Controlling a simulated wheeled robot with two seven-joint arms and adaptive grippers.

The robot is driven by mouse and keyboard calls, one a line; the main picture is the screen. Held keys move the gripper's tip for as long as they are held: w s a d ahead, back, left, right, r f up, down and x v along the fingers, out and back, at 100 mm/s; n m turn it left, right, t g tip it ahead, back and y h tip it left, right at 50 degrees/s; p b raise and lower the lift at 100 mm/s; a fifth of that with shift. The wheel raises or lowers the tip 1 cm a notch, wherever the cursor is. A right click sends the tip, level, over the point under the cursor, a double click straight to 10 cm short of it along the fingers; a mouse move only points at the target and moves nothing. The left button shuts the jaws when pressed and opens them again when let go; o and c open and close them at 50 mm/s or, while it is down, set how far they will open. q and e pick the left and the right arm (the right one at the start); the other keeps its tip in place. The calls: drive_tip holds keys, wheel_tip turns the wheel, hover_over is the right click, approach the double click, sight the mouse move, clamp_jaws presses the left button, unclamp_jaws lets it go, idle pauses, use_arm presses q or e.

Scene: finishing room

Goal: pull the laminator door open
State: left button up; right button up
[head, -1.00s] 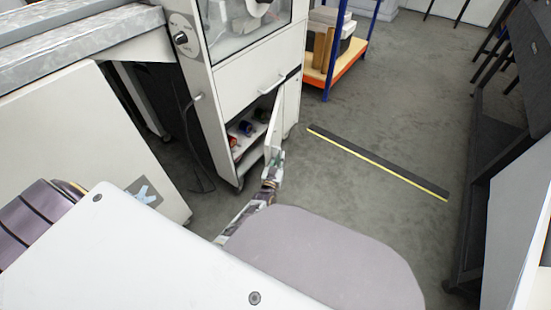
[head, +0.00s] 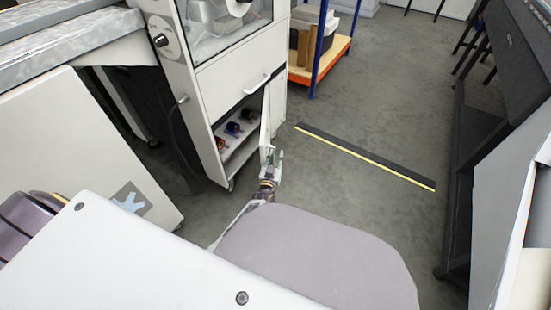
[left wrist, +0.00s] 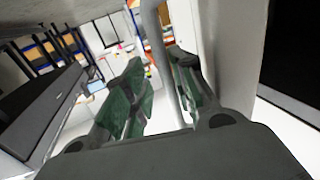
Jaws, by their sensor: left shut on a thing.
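The laminator (head: 207,88) is a white cabinet with a glazed upper part, left of centre in the head view. Its lower door (head: 265,112) stands ajar, seen nearly edge-on, with small dark, blue and red items on the shelves behind it. My left gripper (head: 269,160) is at the door's free edge, low down. In the left wrist view, its green fingers (left wrist: 160,95) are shut around an upright grey bar handle (left wrist: 164,50), beside the pale door panel (left wrist: 215,50). My right gripper is not in view.
A black and yellow strip (head: 365,157) lies on the open grey floor to the right. A blue and orange shelf rack (head: 321,48) stands behind. A dark table-like unit (head: 490,130) borders the right side. A pale panel (head: 70,135) stands left of the laminator.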

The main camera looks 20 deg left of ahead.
use_arm(q)
drive_tip(key=shift+a+r, duration=0.2)
drive_tip(key=shift+a, duration=0.05)
drive_tip(key=shift+a, duration=0.1)
idle(0.3)
